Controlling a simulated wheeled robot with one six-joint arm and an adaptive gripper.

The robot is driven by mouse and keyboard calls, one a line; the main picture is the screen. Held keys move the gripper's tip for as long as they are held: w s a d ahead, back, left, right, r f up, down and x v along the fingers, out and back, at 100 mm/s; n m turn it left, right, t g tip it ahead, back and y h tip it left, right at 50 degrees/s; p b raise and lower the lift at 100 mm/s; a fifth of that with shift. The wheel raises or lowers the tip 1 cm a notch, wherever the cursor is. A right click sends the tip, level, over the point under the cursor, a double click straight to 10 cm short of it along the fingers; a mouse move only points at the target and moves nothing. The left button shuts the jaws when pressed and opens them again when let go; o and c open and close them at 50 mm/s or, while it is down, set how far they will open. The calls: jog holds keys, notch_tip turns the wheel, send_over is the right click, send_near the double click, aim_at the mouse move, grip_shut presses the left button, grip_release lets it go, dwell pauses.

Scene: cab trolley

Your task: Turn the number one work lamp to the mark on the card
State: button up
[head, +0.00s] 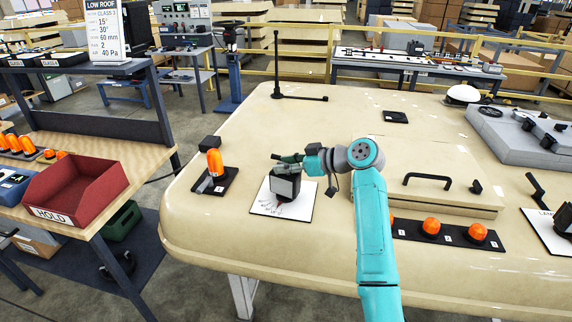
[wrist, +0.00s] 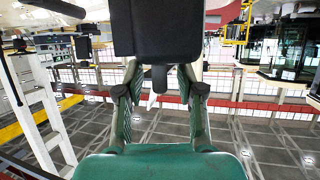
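A black box-shaped work lamp (head: 285,185) stands on a white card (head: 299,212) on the cream roof panel; the card carries dark drawn marks, too small to read. My gripper (head: 284,159) is at the top of this lamp, coming from the right. In the wrist view, its green fingers (wrist: 160,82) stand apart on either side of a narrow dark stub below a black block (wrist: 157,30). Gaps show beside the stub, but the fingertips' contact with the block is unclear. A second dark lamp (head: 564,218) on a card (head: 538,227) is cut off at the right edge.
An orange beacon (head: 215,163) on a black base stands left of the card. Several orange domes (head: 431,226) sit on a black strip to the right, before a hatch with a black handle (head: 428,179). A red HOLD bin (head: 75,188) is on the left bench.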

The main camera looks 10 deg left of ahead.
jog(key=shift+d, duration=0.1)
jog(key=v, duration=1.1)
jog(key=shift+d+r, duration=0.15)
jog(key=shift+d, duration=0.2)
jog(key=shift+s, duration=0.1)
